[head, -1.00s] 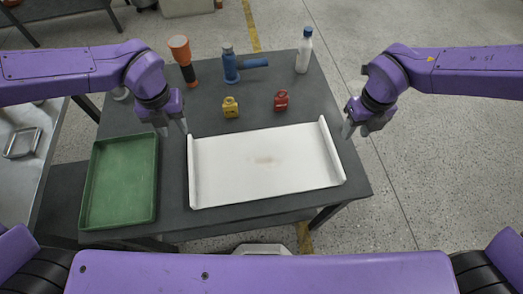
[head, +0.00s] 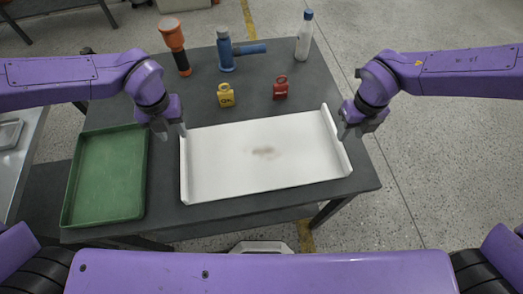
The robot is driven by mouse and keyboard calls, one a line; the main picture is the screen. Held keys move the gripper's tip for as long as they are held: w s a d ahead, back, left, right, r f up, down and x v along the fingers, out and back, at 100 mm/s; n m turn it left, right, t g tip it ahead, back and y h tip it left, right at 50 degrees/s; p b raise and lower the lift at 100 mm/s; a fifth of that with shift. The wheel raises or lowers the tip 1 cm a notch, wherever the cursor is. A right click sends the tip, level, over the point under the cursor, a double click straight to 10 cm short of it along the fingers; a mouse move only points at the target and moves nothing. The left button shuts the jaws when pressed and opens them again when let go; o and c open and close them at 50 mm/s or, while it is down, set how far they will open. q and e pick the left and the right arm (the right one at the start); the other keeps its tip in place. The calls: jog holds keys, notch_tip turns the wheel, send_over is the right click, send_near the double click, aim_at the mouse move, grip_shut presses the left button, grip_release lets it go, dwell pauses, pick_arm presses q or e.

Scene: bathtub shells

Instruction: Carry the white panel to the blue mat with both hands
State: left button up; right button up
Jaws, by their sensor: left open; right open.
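The white panel (head: 255,172) lies flat on the dark grey table, with raised lips along its left and right ends and a faint brownish mark near its middle. My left gripper (head: 172,133) is open at the panel's far left corner, with one finger close to the left lip. My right gripper (head: 346,134) is open at the far part of the right lip. I cannot tell whether either gripper's fingers straddle a lip or touch it. No blue mat is in view.
A green tray (head: 106,180) stands left of the panel. Behind the panel are a yellow weight (head: 226,97), a red weight (head: 280,90), an orange and black flashlight (head: 173,38), a blue tool (head: 226,52) and a white bottle (head: 304,40). The floor at right is clear.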

aim_at(182, 147)
pick_arm(q)
notch_tip(182, 147, down, 9)
jog(key=shift+r, duration=0.1)
pick_arm(e)
notch_tip(182, 147, down, 9)
jog(key=shift+r, duration=0.1)
pick_arm(q)
grip_shut()
pick_arm(e)
grip_shut()
pick_arm(q)
jog(key=shift+w+r, duration=0.1)
dwell(0.7)
